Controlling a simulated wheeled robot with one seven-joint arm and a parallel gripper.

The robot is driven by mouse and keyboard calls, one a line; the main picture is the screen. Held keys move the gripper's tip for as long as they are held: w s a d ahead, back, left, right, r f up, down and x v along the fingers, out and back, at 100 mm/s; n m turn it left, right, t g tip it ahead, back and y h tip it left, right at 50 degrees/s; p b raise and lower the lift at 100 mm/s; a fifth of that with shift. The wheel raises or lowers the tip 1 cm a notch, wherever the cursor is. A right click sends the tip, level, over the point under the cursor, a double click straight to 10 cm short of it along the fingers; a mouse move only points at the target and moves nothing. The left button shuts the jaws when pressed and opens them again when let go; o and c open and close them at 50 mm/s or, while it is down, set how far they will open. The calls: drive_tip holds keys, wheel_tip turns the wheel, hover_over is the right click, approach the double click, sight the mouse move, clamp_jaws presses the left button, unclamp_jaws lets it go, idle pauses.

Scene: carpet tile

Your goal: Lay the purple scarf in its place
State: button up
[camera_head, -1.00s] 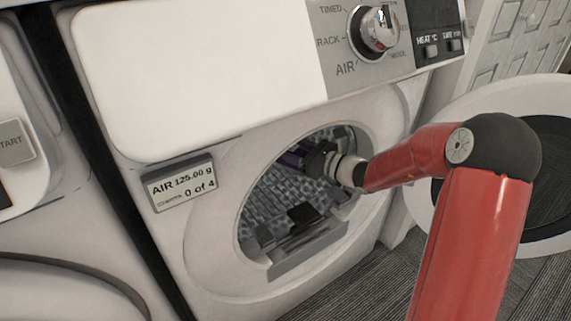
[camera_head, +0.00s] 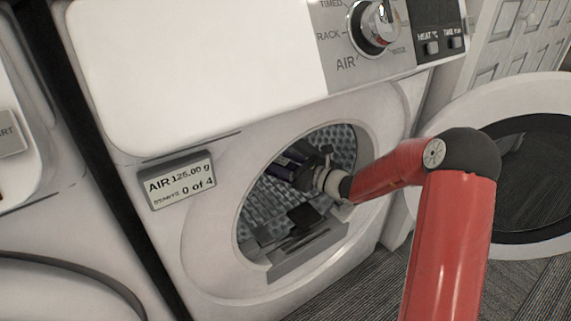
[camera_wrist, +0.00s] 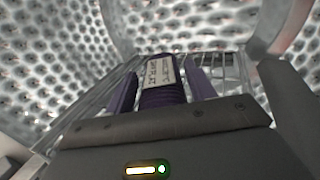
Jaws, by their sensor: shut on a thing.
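The purple scarf (camera_head: 286,165) is inside the dryer drum, held at the end of my gripper (camera_head: 303,172). In the wrist view the scarf (camera_wrist: 163,97) shows as a ribbed purple middle part with a white printed label, with purple strips on either side. My gripper is shut on it; the dark gripper body hides its near end. A wire rack (camera_wrist: 232,70) lies beyond and around the scarf. I cannot tell whether the scarf touches the rack. A dark block (camera_head: 302,217) sits low in the drum, near the opening.
Perforated drum walls (camera_wrist: 70,50) curve around the gripper. The open round door (camera_head: 555,92) stands at the right. The display (camera_head: 180,181) reads AIR, 125.00 g, 0 of 4. A dial (camera_head: 373,28) is above.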

drive_tip(key=shift+f, duration=0.1)
drive_tip(key=o, duration=1.2)
